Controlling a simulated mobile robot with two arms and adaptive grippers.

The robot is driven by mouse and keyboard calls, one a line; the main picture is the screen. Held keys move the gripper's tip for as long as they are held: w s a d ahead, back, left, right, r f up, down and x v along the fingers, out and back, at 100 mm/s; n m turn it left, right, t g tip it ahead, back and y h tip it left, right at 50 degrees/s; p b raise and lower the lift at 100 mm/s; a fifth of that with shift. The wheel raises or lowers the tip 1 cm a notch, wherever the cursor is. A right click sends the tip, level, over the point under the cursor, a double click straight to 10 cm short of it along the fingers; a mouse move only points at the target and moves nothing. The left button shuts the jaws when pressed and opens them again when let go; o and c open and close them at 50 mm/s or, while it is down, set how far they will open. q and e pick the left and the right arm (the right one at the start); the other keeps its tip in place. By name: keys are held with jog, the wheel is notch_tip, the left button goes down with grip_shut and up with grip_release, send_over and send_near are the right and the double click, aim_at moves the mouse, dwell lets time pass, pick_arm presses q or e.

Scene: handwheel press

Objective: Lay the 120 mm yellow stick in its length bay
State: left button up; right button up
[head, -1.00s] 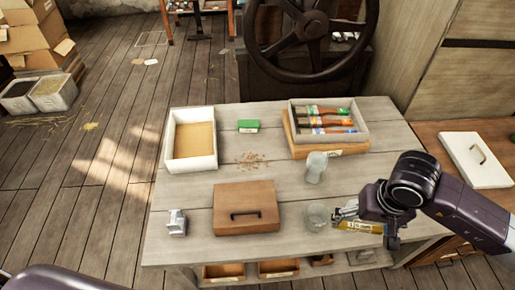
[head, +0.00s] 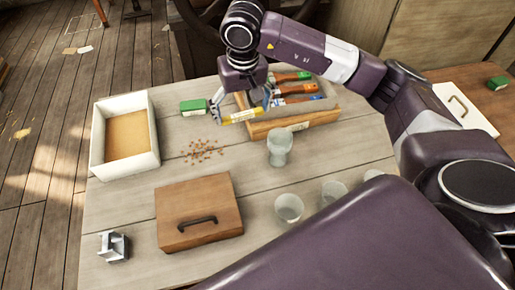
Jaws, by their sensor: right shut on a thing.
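The yellow stick (head: 240,116) with a pale label is held nearly level by my right gripper (head: 243,107), which is shut on it. Stick and gripper are at the front left corner of the wooden box (head: 293,129) with a grey inner tray, and partly hide it. I cannot tell whether the stick touches the box. Several brushes (head: 292,88) with green, orange and blue parts lie inside the box. No bay marked for the stick's length can be made out. My left gripper is not in view.
A green block (head: 193,107), crumbs (head: 203,151) and a white open box (head: 154,145) are left of the stick. A glass jar (head: 280,147), glasses (head: 289,207), a lidded wooden box (head: 199,212) and a small metal holder (head: 113,246) stand on the table. My arm covers the right.

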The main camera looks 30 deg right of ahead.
jog(key=w+d+f+b, duration=0.1)
jog(key=w+d+b, duration=0.15)
jog(key=b, duration=0.25)
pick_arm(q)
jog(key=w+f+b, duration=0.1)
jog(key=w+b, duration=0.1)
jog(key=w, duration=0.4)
pick_arm(e)
jog(key=m+b, duration=0.1)
jog(key=b, duration=0.1)
send_over(245, 148)
jog(key=f, duration=1.5)
jog(key=shift+s+a+f, duration=0.1)
jog(key=shift+s, duration=0.2)
notch_tip(245, 148, down, 4)
jog(key=shift+f, duration=0.1)
pick_arm(q)
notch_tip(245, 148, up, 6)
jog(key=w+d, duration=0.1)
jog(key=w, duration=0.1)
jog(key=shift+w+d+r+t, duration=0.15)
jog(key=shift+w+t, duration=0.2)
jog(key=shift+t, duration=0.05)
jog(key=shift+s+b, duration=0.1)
jog(key=shift+b, duration=0.2)
pick_arm(e)
jog(key=shift+f, duration=0.1)
